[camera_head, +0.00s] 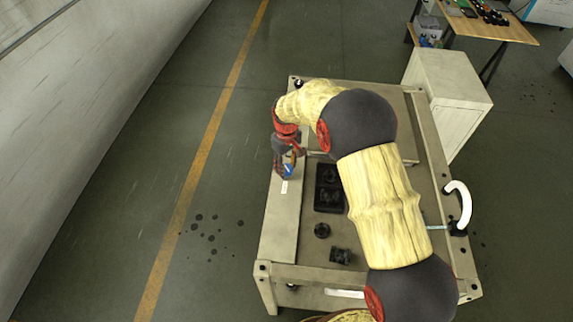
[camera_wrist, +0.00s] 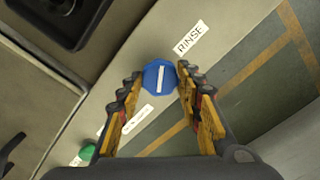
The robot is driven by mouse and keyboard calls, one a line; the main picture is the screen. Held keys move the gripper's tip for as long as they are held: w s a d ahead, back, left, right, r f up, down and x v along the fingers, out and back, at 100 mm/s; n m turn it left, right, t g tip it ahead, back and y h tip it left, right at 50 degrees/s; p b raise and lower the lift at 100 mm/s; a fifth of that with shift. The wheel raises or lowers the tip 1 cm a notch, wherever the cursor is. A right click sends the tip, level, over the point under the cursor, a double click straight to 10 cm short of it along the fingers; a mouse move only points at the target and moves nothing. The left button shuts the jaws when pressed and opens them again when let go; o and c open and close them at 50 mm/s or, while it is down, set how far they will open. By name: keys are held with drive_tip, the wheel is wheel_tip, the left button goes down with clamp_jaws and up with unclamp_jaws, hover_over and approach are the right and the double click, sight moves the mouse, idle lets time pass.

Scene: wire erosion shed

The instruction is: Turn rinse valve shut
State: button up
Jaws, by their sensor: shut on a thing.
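The rinse valve is a blue faceted knob (camera_wrist: 158,80) with a white bar across its top, beside a white label reading RINSE (camera_wrist: 189,37). In the wrist view the bar runs nearly upright in the picture. My gripper (camera_wrist: 158,73) is closed on the knob, one finger on each side of it. In the head view my gripper (camera_head: 287,166) reaches down onto the left rail of the bench, with a bit of the blue knob (camera_head: 289,171) showing beside the fingers. The lower sides of the knob are hidden by the fingers.
A green knob (camera_wrist: 88,152) sits further along the same rail, near another white label (camera_wrist: 138,118). Black fixtures (camera_head: 330,190) lie in the bench's recess. A white curved hose (camera_head: 462,200) is on the right side.

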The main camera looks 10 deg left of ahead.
sight(286, 168)
drive_tip(key=m+p, duration=0.1)
drive_tip(key=m, duration=0.6)
drive_tip(key=shift+r, duration=0.1)
idle(0.5)
drive_tip(key=o, duration=1.2)
drive_tip(key=shift+c, duration=0.2)
wheel_tip(286, 168, up, 12)
